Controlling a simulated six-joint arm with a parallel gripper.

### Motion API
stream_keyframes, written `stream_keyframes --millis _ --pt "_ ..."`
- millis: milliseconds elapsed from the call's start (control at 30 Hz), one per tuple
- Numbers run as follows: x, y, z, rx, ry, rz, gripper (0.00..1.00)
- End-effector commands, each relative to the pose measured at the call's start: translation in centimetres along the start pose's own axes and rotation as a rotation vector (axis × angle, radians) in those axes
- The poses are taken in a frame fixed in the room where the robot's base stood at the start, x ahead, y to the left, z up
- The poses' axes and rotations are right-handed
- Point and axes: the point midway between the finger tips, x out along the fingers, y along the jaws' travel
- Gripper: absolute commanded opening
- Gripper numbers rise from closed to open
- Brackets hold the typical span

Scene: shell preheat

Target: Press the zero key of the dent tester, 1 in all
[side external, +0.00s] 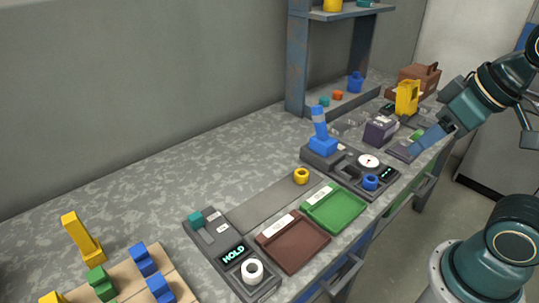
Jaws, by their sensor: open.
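A dark device (330,157) with a blue lever, a white round dial (368,161) and a small lit display stands mid-bench. A blue ring-shaped piece (371,182) sits on its front part. Another dark device (205,240) at the lower left has a lit display reading HOLD (233,254), a teal block and a white ring-shaped piece (252,269). I cannot tell which is the dent tester, and no zero key can be read. My gripper (427,138) is open over the right part of the bench, low near a purple box and apart from both devices.
A brown tray (293,263) and a green tray (345,222) lie between the devices. A yellow ring (301,175) lies behind them. A purple box (380,130), yellow piece (406,97) and brown box (418,76) crowd the far right. The bench's back left is clear.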

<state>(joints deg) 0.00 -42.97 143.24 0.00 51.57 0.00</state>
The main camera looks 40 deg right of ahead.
Motion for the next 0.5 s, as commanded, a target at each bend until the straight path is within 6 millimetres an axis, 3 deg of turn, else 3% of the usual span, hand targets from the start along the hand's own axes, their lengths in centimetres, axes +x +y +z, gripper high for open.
stream_keyframes --millis 33,233,500 --pt "0.0 0.0 0.0 0.0 0.0 0.0 0.39" --pt "0.0 0.0 0.0 0.0 0.0 0.0 0.0" --pt "0.0 0.0 0.0 0.0 0.0 0.0 0.0"
